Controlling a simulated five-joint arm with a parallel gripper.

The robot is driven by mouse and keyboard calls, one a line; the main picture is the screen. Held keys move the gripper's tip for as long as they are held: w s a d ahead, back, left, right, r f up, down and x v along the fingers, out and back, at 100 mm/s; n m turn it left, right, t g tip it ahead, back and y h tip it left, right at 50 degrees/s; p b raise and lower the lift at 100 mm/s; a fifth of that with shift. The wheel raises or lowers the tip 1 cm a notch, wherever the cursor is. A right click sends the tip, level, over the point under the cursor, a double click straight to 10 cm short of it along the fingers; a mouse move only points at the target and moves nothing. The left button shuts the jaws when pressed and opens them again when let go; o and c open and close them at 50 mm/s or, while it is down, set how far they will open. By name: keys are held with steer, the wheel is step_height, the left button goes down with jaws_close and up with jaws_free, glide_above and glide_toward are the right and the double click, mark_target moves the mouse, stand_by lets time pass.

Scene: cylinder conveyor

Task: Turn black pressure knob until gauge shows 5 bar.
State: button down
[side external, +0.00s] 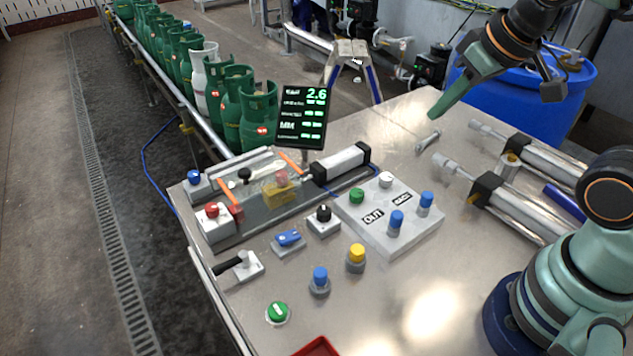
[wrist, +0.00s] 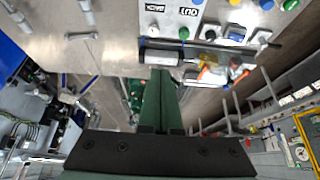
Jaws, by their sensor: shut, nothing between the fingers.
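A black knob (side external: 323,213) sits on a small white box on the metal table, left of a white control box, in the side view. A dark display (side external: 304,117) with green digits stands behind it and reads about 2.6; its smaller lines are too blurred to read. My gripper (side external: 434,113) is over the far right part of the table, well apart from the knob, pointing down and left. Its green fingers (wrist: 160,78) are shut and empty in the wrist view.
The white control box (side external: 430,237) carries green, white and blue buttons. Blue (side external: 320,278) and yellow (side external: 356,257) knobs, a blue switch (side external: 289,239) and a black lever (side external: 235,264) stand nearby. Metal cylinders (side external: 535,160) lie at right. Green gas bottles (side external: 259,115) line the conveyor.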

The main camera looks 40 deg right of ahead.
steer(key=c, duration=0.9)
jaws_free()
steer(key=o, duration=0.4)
steer(key=shift+w+a+n, duration=0.25)
steer(key=shift+w+n, duration=0.05)
steer(key=shift+n, duration=0.1)
steer(key=shift+c, duration=0.2)
steer(key=n+g, duration=0.6)
steer(key=n, duration=1.4)
glide_above(324, 211)
step_height(324, 211, down, 10)
step_height(324, 211, down, 12)
jaws_close()
